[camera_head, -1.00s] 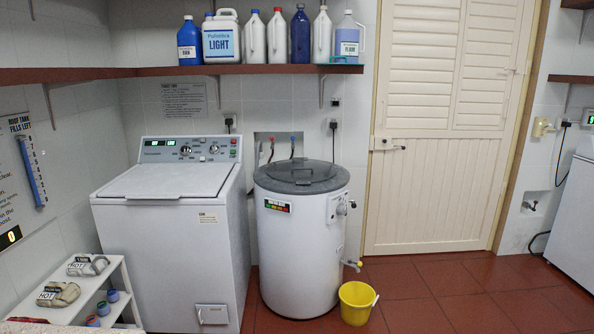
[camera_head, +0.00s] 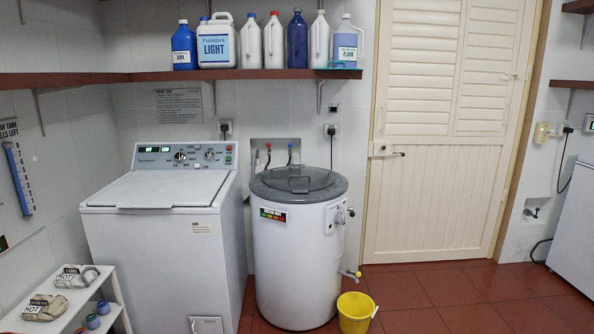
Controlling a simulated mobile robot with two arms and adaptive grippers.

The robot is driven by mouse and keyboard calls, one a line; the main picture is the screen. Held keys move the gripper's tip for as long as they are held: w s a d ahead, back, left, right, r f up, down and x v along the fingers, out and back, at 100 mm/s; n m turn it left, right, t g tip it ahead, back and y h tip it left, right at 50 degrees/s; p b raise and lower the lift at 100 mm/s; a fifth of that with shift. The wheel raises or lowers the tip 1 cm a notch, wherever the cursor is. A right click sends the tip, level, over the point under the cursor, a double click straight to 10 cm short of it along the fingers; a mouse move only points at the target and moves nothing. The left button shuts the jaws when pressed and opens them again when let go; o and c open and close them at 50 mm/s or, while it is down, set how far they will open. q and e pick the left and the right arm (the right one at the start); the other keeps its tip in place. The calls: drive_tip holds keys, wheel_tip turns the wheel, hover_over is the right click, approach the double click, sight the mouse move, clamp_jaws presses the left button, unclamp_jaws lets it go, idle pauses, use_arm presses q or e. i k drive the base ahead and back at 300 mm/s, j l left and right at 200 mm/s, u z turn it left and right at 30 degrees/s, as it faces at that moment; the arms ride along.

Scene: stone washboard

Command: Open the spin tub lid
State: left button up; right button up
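The spin tub (camera_head: 296,262) is a white upright cylinder on the red floor, right of the white washing machine. Its round grey lid (camera_head: 298,181) lies on top and looks closed, with a raised handle across the middle. A control knob and a yellow-tipped tap stick out on the tub's right side. Neither of my grippers shows in the head view.
The white washing machine (camera_head: 165,245) stands close on the tub's left. A yellow bucket (camera_head: 355,313) sits at the tub's front right. A shelf (camera_head: 250,74) with several bottles runs above. Red floor (camera_head: 430,295) is open to the right, before the louvred door.

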sight(299, 174)
drive_tip(key=i+l+u, duration=0.15)
drive_tip(key=i, duration=0.4)
drive_tip(key=i+l+u, duration=0.1)
drive_tip(key=i+l, duration=0.3)
drive_tip(key=i+l+u, duration=0.15)
drive_tip(key=i+l, duration=0.2)
drive_tip(key=i, duration=0.25)
